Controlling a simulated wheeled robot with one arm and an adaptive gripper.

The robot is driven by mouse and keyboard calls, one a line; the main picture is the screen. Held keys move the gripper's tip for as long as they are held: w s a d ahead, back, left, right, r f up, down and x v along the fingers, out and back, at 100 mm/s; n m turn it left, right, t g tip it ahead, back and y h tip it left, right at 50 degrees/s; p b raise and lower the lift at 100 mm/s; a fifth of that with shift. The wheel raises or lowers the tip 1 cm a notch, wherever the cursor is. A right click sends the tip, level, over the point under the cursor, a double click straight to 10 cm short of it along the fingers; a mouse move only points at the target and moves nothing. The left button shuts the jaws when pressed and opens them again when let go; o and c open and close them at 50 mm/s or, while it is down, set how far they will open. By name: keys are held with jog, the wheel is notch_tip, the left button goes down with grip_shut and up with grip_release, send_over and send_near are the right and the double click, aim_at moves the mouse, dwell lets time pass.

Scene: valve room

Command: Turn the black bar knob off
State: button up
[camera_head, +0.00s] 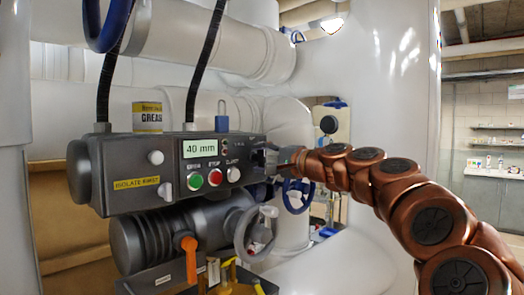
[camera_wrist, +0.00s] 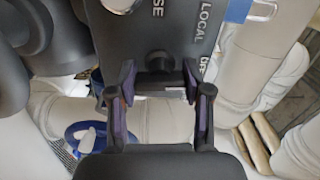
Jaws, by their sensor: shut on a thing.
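The black bar knob (camera_wrist: 160,78) sits on the grey control box (camera_head: 140,165), at its right end in the head view. In the wrist view its dark bar lies crosswise between the two fingers of my gripper (camera_wrist: 158,86), which is shut on it. Printed letters reading LOCAL stand on the panel beside the knob; another label nearby is partly covered by a finger. In the head view my gripper (camera_head: 275,161) reaches the box from the right and hides most of the knob. I cannot tell exactly which label the knob points to.
The box also bears a 40 mm display (camera_head: 200,147), a green button (camera_head: 194,181), a red button (camera_head: 215,177) and a white button (camera_head: 233,174). A grease tin (camera_head: 147,117) and a blue padlock (camera_head: 221,123) are on top. An orange lever (camera_head: 189,257) and a grey handwheel (camera_head: 247,235) are below.

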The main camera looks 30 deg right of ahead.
jog(key=shift+m+p, duration=0.35)
jog(key=shift+m, duration=0.15)
jog(key=o, duration=1.2)
jog(key=v, duration=1.2)
